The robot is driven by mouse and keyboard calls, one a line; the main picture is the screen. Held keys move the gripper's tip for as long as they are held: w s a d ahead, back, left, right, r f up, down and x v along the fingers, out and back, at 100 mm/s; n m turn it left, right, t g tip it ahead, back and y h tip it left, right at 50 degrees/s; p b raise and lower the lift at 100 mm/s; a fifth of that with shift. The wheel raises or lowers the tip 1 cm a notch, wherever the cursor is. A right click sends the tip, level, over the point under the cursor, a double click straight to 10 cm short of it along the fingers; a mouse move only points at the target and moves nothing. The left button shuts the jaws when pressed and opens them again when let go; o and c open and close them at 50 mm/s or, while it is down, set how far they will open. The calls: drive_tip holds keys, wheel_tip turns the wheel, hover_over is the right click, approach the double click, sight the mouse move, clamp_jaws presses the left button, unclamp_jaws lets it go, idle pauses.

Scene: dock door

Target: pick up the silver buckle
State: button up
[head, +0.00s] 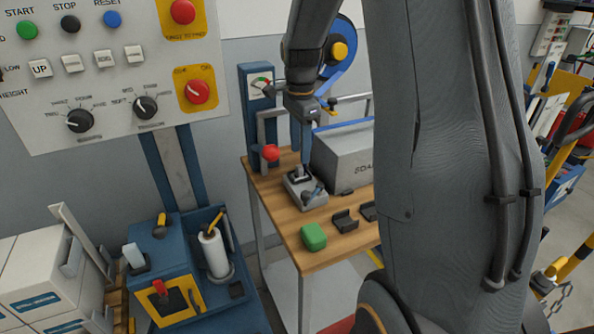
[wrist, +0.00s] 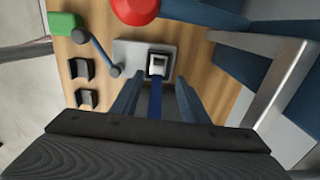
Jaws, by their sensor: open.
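The silver buckle (wrist: 158,66) looks like a small pale square with a dark surround, on a grey block (wrist: 130,54) on the wooden bench. In the head view the block (head: 308,196) is near the bench's back left; the buckle is too small to make out clearly there. My gripper (head: 301,148) is above the block, pointing down. In the wrist view my open gripper (wrist: 157,86) has one finger either side of a blue strip (wrist: 155,103), with the buckle just beyond the fingertips. The jaws hold nothing; I cannot tell the exact height gap.
A red ball knob (head: 270,153) stands left of my gripper. A grey box (head: 342,160) stands close on the right. A green block (head: 313,237) and dark brackets (head: 345,221) lie nearer on the bench (head: 290,229). A metal frame stands behind.

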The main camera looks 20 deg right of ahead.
sight(299, 172)
drive_tip(key=shift+s+d+f+p, duration=0.1)
drive_tip(key=shift+f+p, duration=0.4)
drive_tip(key=shift+f, duration=0.9)
drive_tip(key=shift+s+d+f+p, duration=0.1)
drive_tip(key=shift+f+p, duration=0.4)
drive_tip(key=shift+f, duration=0.85)
clamp_jaws()
